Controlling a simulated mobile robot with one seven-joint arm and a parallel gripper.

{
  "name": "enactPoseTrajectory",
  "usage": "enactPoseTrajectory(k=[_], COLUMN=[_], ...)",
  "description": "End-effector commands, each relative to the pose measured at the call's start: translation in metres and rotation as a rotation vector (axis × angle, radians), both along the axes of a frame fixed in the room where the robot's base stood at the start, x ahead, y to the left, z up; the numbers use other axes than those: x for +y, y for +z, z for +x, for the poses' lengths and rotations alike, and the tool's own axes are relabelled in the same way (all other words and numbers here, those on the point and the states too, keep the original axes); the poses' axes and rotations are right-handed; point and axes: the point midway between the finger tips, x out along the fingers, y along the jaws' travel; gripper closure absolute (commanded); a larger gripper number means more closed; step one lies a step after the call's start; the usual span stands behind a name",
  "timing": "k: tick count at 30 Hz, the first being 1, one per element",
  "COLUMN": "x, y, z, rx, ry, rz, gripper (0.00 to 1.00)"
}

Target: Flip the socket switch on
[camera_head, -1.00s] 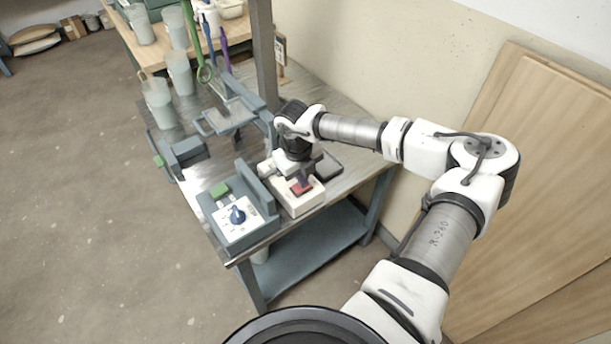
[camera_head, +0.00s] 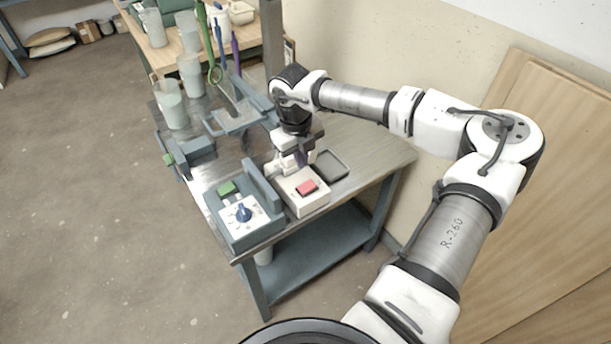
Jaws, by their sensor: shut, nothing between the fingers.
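The socket switch is a red rocker (camera_head: 307,187) on top of a cream socket box (camera_head: 304,203) near the front edge of the metal bench. Whether the rocker is on or off is too small to tell. My gripper (camera_head: 303,164) is shut and empty, pointing down over the back part of the box. It is behind the rocker and looks apart from it. The rocker's top is in plain view, while my gripper hides part of the box's rear.
A blue-grey device with a blue knob (camera_head: 243,213) and green button (camera_head: 227,188) stands left of the box. A dark shallow tray (camera_head: 331,165) lies to its right. Translucent beakers (camera_head: 171,104) and a blue-grey frame (camera_head: 236,121) stand farther back. Bare bench (camera_head: 375,153) lies at right.

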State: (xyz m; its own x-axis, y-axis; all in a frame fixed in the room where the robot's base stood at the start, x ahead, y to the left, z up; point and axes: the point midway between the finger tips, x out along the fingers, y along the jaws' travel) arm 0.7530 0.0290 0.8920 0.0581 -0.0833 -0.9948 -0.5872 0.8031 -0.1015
Motion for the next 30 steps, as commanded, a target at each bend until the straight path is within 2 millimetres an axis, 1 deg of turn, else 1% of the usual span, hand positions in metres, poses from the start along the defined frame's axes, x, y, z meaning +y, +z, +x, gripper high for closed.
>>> enactPoseTrajectory(k=[3,6,9,14,21,23,26,29,30], x=[0.003,0.005,0.007,0.007,0.007,0.01,0.03,0.075,0.098], y=[0.021,0.036,0.045,0.05,0.05,0.05,0.048,0.052,0.057], z=[-0.002,-0.004,-0.005,-0.006,-0.006,-0.006,-0.011,-0.022,-0.028], rx=[-0.003,-0.002,0.0,0.001,0.001,0.003,0.015,0.035,0.045], ry=[0.0,0.0,0.0,0.0,0.0,0.004,0.037,0.104,0.137], rz=[0.0,-0.001,0.0,-0.001,0.001,0.012,0.087,0.265,0.364], gripper=[1.0,1.0,1.0,1.0,1.0,1.0,1.0,1.0,1.0])
